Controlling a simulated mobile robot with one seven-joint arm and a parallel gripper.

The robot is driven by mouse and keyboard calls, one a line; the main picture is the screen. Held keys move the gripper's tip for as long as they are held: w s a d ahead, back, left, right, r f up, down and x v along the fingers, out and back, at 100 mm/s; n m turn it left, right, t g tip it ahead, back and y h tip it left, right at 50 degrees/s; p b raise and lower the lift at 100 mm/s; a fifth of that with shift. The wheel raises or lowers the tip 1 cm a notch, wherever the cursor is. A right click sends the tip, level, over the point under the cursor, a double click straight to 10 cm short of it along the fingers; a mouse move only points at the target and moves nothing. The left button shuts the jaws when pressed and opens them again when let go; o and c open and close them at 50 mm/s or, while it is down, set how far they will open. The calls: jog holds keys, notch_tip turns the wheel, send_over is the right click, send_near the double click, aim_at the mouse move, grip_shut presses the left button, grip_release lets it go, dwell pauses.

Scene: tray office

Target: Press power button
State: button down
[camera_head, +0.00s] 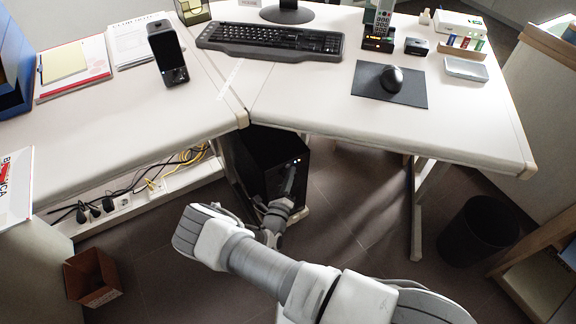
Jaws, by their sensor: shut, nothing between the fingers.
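A black computer tower (262,152) stands on the floor under the desk, below the corner where the two desk sections meet. Small bluish-white lights (296,161) show near the top of its front face; I cannot tell which spot there is the power button. My gripper (290,178) is shut and empty, pointing up at the tower's front, just below the lights. It covers part of the front face. I cannot tell whether its tip touches the tower.
The white desk (300,95) hangs over the tower, with a keyboard (270,40) and a mouse (392,79) on top. Cables (150,183) run along the left. A cardboard box (92,277) and a black bin (478,231) stand on the floor. Floor right of the tower is clear.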

jog(key=shift+s+d, duration=0.25)
jog(key=shift+s, duration=0.1)
jog(key=s+d, duration=0.1)
jog(key=s+d+p, duration=0.1)
jog(key=s+p, duration=0.1)
jog(key=s, duration=0.1)
jog(key=shift+s+d, duration=0.1)
jog(key=shift+d, duration=0.3)
dwell(0.9)
